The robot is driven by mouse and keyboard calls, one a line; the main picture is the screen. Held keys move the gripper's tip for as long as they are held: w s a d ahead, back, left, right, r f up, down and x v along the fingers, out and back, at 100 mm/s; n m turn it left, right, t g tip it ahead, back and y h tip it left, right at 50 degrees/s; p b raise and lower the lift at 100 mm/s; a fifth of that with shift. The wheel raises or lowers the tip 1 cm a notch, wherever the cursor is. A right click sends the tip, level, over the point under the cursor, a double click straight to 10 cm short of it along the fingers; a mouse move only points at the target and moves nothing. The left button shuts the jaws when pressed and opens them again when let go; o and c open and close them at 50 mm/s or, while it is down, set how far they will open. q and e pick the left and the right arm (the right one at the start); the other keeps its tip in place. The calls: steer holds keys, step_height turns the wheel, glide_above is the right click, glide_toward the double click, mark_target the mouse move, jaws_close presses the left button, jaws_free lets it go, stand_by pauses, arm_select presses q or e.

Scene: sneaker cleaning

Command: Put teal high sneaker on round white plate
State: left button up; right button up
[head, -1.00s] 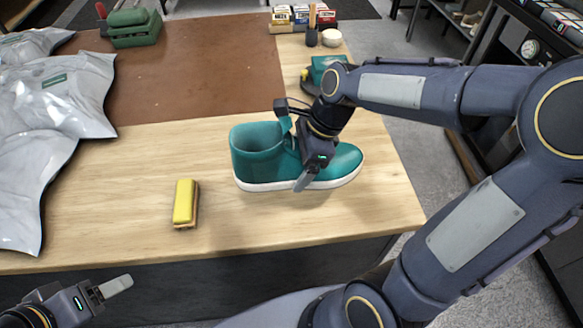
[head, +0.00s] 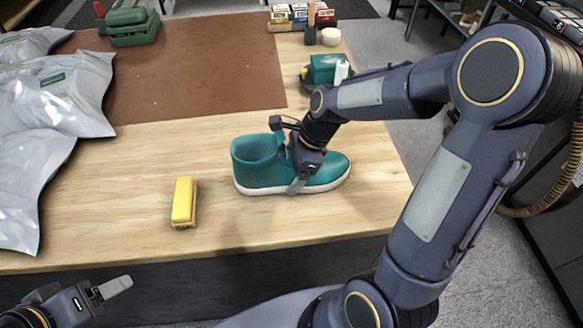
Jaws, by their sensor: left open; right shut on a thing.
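The teal high sneaker (head: 258,172) has a white sole and sits upright at the wooden table's right part, toe to the right. My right gripper (head: 298,184) is shut on the sneaker at its middle, just in front of the ankle opening. One finger shows on the near side; the far finger is hidden. I cannot tell whether the sole touches the table. My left gripper (head: 108,291) is open and empty, low at the left, off the table's front edge. I cannot make out a round white plate.
A yellow-topped brush (head: 184,202) lies left of the sneaker. Grey plastic bags (head: 75,90) cover the left side. A brown mat (head: 200,75) lies behind. A teal item (head: 328,68) and a small round white item (head: 331,37) stand at the back right.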

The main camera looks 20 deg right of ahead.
steer(key=o, duration=1.3)
steer(key=shift+f, duration=0.1)
